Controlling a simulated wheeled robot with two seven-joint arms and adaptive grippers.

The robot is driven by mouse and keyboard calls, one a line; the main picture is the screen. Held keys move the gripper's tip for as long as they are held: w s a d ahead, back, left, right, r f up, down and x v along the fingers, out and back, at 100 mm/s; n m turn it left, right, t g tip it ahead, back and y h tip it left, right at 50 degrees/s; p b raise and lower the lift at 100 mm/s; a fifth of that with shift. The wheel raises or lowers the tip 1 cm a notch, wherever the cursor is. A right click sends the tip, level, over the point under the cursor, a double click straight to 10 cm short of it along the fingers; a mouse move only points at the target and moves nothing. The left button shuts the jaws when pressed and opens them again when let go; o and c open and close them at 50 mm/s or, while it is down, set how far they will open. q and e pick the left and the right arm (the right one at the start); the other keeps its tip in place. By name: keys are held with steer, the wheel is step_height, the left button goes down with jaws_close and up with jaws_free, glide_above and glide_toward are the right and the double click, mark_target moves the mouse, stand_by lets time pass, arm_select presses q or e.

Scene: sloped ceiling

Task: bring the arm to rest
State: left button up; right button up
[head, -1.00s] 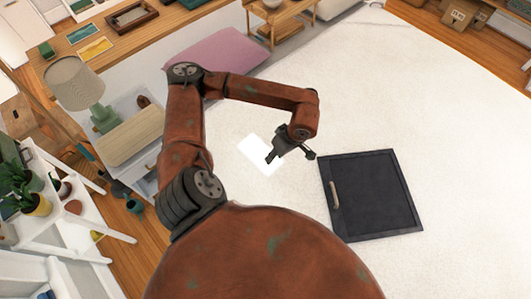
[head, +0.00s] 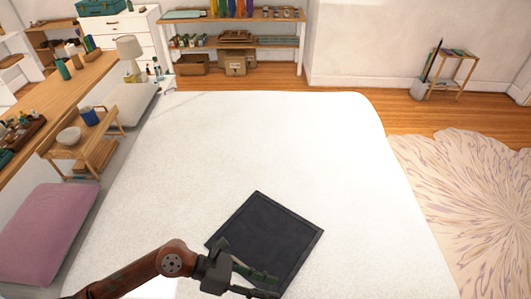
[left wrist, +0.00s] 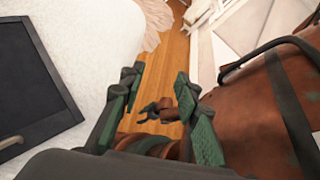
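My left arm, rust-red and worn, comes in from the lower left of the head view. Its dark gripper (head: 262,283) is near the bottom edge, over the near side of a dark flat panel. In the left wrist view the two green-padded fingers of this gripper (left wrist: 160,125) stand wide apart with nothing held between them. Farther off between these fingers, a small dark gripper (left wrist: 150,108) on a rust-red arm shows over the wooden floor; I take it to be my right one. It is too small to tell whether it is open.
The dark panel (head: 262,232) lies on a wide white surface (head: 230,140) that is otherwise clear. A pink cushion (head: 48,232) is at the left, beside a small wooden stand (head: 85,155). A patterned rug (head: 475,200) and wooden floor (head: 420,122) are at the right.

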arm_select(q)
steer(key=w+a+r+n+t+h, duration=0.1)
steer(key=w+r+n+t+h, duration=0.2)
steer(key=w+r+n+t, duration=0.3)
steer(key=w+r+n+t+h, duration=0.35)
steer(key=r+n, duration=0.25)
steer(key=r, duration=0.3)
steer(key=w+a+n+t+y, duration=0.6)
steer(key=w+a+n+t, duration=0.25)
steer(key=n, duration=0.35)
steer(key=w+a+f+n+t+y, duration=0.3)
steer(key=a+f+n+y, duration=0.2)
steer(key=a+n+y, duration=0.5)
steer(key=s+a+f+n+g+y, duration=0.3)
steer(key=a+f+n+g+y, duration=0.35)
steer(key=a+f, duration=0.65)
steer(key=s+a+f+n+g+h, duration=0.25)
steer(key=s+f+n+g, duration=0.7)
steer(key=s+f, duration=1.35)
steer(key=s+d+f+g, duration=0.1)
steer(key=s+f, duration=0.1)
steer(key=f, duration=1.2)
steer(key=s+f, duration=0.2)
steer(key=f, duration=1.2)
steer(key=s+f+g, duration=0.1)
steer(key=s+f, duration=1.7)
steer(key=s, duration=0.2)
steer(key=shift+s+m+g, duration=0.2)
steer(key=shift+m+g, duration=0.1)
steer(key=shift+m, duration=0.1)
